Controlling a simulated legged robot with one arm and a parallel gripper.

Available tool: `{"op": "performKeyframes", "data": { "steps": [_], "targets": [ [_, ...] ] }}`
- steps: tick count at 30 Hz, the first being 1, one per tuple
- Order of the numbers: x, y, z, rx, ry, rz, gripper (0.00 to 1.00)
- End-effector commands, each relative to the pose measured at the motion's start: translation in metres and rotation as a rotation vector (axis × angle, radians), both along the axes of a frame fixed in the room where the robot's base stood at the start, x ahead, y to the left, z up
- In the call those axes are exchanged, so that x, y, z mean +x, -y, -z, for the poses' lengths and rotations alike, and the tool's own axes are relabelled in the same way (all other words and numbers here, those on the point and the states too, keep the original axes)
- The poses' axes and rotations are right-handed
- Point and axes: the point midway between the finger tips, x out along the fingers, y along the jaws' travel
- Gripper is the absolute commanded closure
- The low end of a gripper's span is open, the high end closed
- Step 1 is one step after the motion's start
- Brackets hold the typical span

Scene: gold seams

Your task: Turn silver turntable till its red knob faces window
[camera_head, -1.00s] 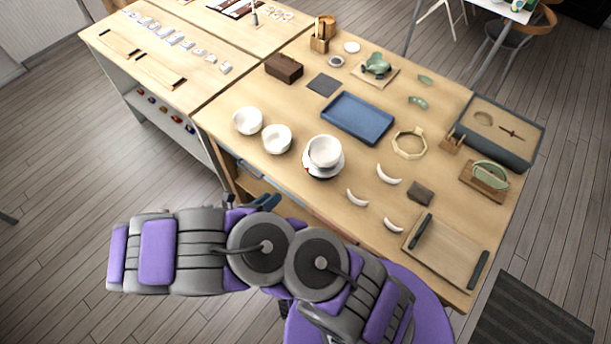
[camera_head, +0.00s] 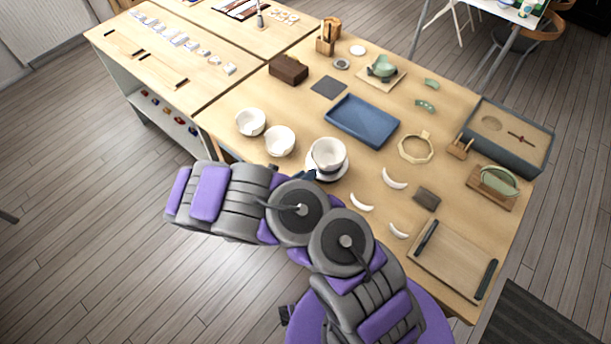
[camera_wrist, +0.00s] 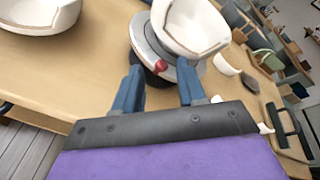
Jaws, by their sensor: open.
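The silver turntable (camera_wrist: 140,45) stands near the table's front edge and carries a white bowl (camera_wrist: 192,25) with a chipped rim. Its red knob (camera_wrist: 160,66) shows in the wrist view on the side facing my gripper. In the head view the turntable (camera_head: 338,176) shows as a disc under the bowl (camera_head: 329,154), and the knob is hidden there. My gripper (camera_wrist: 158,82) is open, its two blue fingers spread on either side of the knob, with nothing clearly held. I cannot tell whether a finger touches the turntable.
Two white bowls (camera_head: 250,122) (camera_head: 280,140) stand left of the turntable. White curved shards (camera_head: 394,178) lie to its right. A blue tray (camera_head: 362,121) lies behind it. A wooden board (camera_head: 455,262) with dark tools lies at the front right.

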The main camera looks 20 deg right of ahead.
Motion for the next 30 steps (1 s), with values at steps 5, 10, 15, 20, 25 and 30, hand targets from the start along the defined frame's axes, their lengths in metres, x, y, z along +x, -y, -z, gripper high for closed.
{"op": "performKeyframes", "data": {
  "steps": [5,10,15,20,25,30],
  "targets": [
    [0.0046,0.0063,0.0026,0.000,0.000,0.000,0.59],
    [0.0051,0.0065,0.0026,0.000,0.000,-0.001,0.59],
    [0.0050,0.0064,0.0025,0.000,0.000,-0.001,0.66],
    [0.0049,0.0065,0.0025,0.000,0.000,-0.001,0.81],
    [0.0049,0.0068,0.0027,0.000,0.000,0.000,0.98],
    [0.0049,0.0075,0.0030,0.000,-0.001,0.001,1.00]
  ]
}}
